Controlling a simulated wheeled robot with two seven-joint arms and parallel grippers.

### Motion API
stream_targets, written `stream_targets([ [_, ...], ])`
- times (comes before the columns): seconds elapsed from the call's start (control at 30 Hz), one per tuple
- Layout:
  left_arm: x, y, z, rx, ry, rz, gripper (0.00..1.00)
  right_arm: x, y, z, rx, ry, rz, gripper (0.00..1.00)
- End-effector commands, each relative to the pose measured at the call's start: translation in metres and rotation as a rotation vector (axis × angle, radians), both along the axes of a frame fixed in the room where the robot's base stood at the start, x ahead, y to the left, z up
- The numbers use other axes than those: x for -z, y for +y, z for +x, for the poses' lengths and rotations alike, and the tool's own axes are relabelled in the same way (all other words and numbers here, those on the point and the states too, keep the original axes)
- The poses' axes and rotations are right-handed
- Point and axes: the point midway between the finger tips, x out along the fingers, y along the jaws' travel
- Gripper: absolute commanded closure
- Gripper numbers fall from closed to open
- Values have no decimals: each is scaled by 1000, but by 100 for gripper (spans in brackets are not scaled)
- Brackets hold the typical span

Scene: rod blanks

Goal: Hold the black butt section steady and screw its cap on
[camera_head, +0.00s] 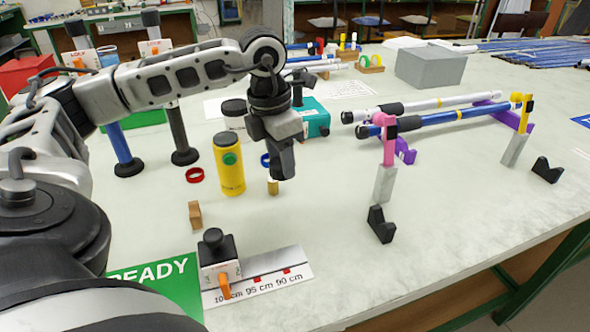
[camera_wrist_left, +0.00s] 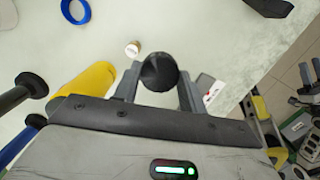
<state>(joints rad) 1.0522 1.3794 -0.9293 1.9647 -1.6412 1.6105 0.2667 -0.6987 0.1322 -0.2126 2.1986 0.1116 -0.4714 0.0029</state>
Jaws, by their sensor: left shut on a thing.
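My left gripper (camera_head: 283,172) points down over the table, right of the yellow bottle. In the left wrist view the gripper (camera_wrist_left: 157,88) is shut on a round, dark, ridged piece (camera_wrist_left: 158,70), which looks like the cap. In the head view I cannot separate this piece from the dark fingers. The black butt section (camera_head: 178,128) stands upright at the left, in a round black foot, with a white block marked LOCK (camera_head: 155,47) near its top. It is well apart from the gripper. My right gripper is not in view.
A blue tube (camera_head: 121,145) stands left of the black one. White and blue rods lie on supports at right.

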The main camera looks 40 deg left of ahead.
Motion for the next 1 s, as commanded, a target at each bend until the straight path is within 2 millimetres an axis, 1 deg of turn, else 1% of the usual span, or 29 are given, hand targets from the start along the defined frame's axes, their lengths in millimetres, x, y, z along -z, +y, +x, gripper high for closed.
stream_targets([
  [0.03,-6,1,-13,-1,0,5,80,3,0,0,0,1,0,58],
  [0.1,-12,1,-31,-2,1,6,80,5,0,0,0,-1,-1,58],
  [0.2,-21,0,-51,-1,1,7,80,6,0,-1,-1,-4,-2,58],
  [0.3,-29,-1,-67,-2,1,5,80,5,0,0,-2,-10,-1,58],
  [0.4,-35,-1,-79,-1,-1,3,80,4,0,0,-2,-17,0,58],
  [0.6,-41,-3,-91,0,1,0,80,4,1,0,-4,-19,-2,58],
  [1.0,-41,-3,-91,1,1,-1,80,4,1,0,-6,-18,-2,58],
])
